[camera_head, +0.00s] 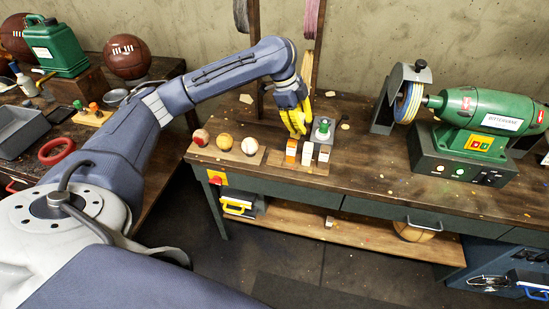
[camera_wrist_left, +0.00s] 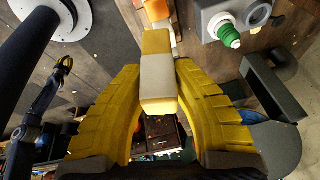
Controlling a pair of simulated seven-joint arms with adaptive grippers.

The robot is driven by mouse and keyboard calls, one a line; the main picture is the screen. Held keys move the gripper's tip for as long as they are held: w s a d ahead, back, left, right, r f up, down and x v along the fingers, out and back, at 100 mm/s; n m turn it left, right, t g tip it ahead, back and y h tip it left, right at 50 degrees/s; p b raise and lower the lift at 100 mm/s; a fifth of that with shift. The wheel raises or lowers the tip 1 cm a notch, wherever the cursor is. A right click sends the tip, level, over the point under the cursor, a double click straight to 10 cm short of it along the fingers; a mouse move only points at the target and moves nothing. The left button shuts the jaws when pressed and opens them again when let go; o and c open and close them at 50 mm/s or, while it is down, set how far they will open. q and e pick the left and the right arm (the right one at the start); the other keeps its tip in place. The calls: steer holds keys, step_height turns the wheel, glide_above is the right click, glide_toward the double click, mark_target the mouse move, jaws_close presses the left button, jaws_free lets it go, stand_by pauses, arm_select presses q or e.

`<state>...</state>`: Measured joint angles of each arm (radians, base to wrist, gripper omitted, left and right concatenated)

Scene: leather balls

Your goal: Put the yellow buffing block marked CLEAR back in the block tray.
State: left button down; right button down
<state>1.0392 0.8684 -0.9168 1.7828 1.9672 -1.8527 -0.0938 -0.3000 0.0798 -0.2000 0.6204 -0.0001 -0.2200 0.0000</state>
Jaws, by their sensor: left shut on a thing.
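My left gripper (camera_head: 297,120) has yellow fingers and hangs above the back of the block tray (camera_head: 290,168) on the bench. In the left wrist view it is shut on a yellow block (camera_wrist_left: 157,107) with a pale band, held between both fingers. No marking on it is legible, and in the head view I cannot separate it from the fingers. The tray holds an orange-and-white block (camera_head: 291,148), a whitish block (camera_head: 307,153) and another pale block with orange (camera_head: 324,154). A small, distant yellow-tipped gripper, apparently my right one (camera_wrist_left: 65,63), shows in the left wrist view.
A grey unit with a green knob (camera_head: 322,130) stands just behind the tray. A board with three balls (camera_head: 225,143) lies to the left. A green buffing machine (camera_head: 485,120) stands at the right. Bare bench lies between it and the tray.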

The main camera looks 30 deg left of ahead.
arm_select(q)
steer(key=a+r+n, duration=0.2)
steer(key=a+r, duration=0.4)
steer(key=a, duration=0.1)
steer(key=shift+g+h, duration=0.3)
steer(key=shift+h, duration=0.1)
steer(key=f, duration=1.9)
steer(key=shift+s+a+f, duration=0.15)
steer(key=shift+a+f, duration=0.15)
steer(key=c, duration=1.1)
jaws_free()
steer(key=shift+c, duration=0.2)
steer(key=v, duration=1.2)
steer(key=shift+r, duration=0.15)
